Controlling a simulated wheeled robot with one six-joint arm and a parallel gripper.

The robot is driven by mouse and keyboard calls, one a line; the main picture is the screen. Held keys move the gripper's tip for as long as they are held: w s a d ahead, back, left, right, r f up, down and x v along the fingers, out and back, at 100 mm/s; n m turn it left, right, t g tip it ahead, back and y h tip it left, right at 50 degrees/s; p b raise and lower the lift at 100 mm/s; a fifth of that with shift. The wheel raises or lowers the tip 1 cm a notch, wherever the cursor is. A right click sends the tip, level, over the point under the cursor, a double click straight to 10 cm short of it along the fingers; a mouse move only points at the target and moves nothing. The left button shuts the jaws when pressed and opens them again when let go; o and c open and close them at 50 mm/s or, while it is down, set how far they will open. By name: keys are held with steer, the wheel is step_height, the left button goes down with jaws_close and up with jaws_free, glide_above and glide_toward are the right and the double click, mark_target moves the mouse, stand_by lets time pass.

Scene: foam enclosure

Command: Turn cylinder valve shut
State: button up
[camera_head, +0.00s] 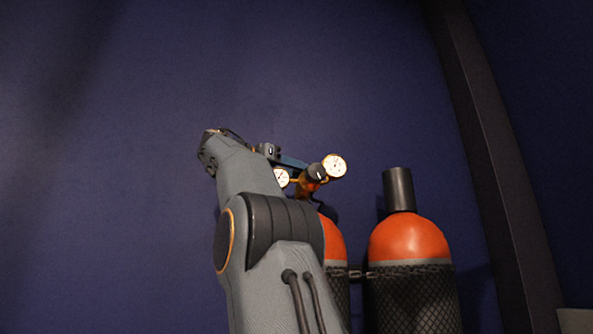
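My arm rises in front of the left cylinder (333,240), which has an orange shoulder and is mostly hidden. Brass fittings (309,185) sit above that cylinder, with two round white gauges (334,166) (282,177) and a dark round knob (316,172). The cylinder valve itself cannot be made out clearly. My gripper (297,163) is partly seen beyond the top of my arm, reaching right to the knob. Its fingers are too small and covered to tell whether they are open or touching the knob.
A second orange-topped cylinder (408,238) with a dark cap (398,189) and black netting stands to the right. A chain (400,272) runs across both cylinders. A dark beam (495,140) slopes down the right side. The blue wall at the left is bare.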

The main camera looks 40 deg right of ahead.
steer(key=o, duration=0.8)
steer(key=a, duration=0.7)
steer(key=shift+w+a, duration=0.4)
steer(key=shift+w, duration=0.05)
